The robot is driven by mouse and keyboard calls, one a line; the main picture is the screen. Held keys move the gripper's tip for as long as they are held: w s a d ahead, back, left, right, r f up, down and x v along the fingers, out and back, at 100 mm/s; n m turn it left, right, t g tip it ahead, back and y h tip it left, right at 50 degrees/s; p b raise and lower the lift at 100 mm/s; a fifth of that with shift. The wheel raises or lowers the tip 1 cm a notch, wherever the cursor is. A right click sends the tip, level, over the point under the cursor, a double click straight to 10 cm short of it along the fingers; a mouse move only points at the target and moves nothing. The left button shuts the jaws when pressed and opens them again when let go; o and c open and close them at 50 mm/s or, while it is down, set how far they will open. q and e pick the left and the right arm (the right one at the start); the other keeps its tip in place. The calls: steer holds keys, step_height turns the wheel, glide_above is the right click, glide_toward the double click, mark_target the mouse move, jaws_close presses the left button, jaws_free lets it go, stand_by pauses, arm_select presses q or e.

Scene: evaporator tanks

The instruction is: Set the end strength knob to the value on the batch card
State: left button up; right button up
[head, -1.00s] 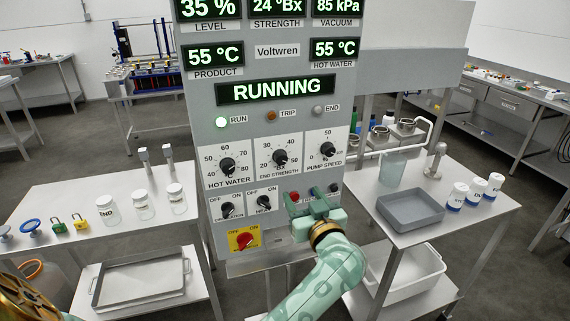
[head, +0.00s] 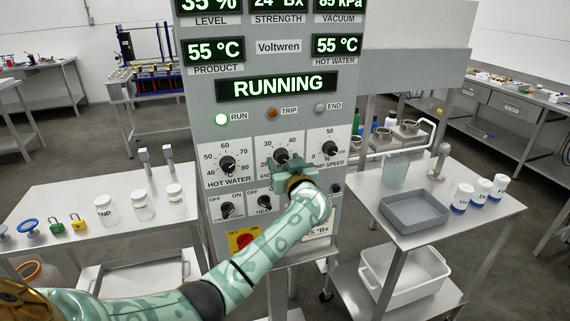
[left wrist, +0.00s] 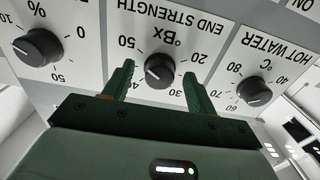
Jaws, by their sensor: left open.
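The end strength knob (head: 281,155) is a black dial on the grey control panel, marked in °Bx. It also shows in the left wrist view (left wrist: 159,71), upside down, with scale numbers from 20 to 50 around it. I cannot read its exact setting. My left gripper (head: 285,166) is at this knob; in the left wrist view (left wrist: 160,84) its green fingers are open, one on each side, with gaps to the knob. A white card (head: 317,232) low on the panel reads about "25 °Bx", partly hidden by my left arm. My right gripper is not in view.
The hot water knob (head: 227,164) and pump speed knob (head: 330,148) flank it closely. The display (head: 277,86) reads RUNNING. Tables with jars and a grey tray (head: 414,211) stand either side.

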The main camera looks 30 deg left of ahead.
arm_select(q)
steer(key=c, duration=1)
